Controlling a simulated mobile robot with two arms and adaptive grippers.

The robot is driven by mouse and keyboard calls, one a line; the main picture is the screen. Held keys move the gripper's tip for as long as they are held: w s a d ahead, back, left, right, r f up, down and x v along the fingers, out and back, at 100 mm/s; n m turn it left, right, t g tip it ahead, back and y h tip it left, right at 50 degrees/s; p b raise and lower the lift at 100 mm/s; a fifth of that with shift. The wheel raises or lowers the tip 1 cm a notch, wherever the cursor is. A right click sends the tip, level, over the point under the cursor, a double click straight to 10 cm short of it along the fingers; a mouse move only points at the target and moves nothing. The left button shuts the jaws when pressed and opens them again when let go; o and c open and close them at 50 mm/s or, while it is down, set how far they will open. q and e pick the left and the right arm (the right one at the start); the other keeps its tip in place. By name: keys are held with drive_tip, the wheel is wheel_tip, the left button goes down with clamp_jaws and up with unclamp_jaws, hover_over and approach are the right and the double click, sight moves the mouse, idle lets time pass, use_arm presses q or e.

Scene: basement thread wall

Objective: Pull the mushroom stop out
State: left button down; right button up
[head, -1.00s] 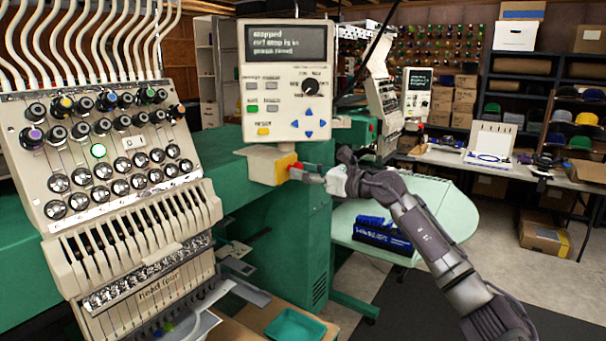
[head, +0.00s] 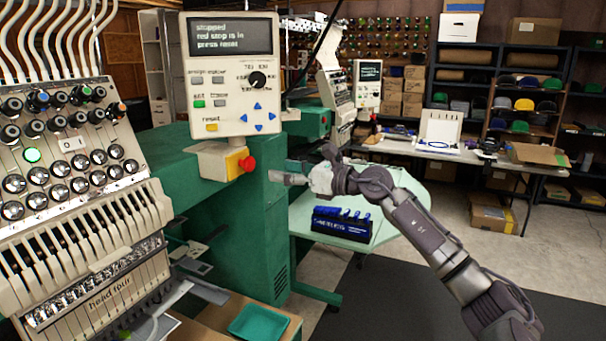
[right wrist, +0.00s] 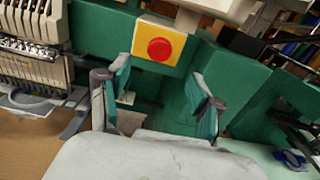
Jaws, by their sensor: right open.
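The red mushroom stop (head: 248,164) sits on a yellow plate (head: 235,163) on the right end of a beige box under the control panel (head: 232,75). The panel's screen reads "stopped, red stop is in, press reset". In the right wrist view the stop (right wrist: 160,49) faces the camera, beyond and above the fingertips. My right gripper (head: 285,179) is open and empty, to the right of the stop and slightly below it, apart from it. Its two spread fingers (right wrist: 161,100) show in the right wrist view with nothing between them. My left gripper is not in view.
The embroidery machine's green body (head: 225,240) fills the space below the stop, with its thread head (head: 80,180) at left. A pale green table (head: 375,238) with a blue box (head: 342,224) stands behind my right arm. A teal tray (head: 258,321) lies low in front.

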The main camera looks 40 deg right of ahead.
drive_tip(key=v, duration=0.4)
drive_tip(key=shift+s+d, duration=0.15)
drive_tip(key=shift+s, duration=0.15)
idle(0.4)
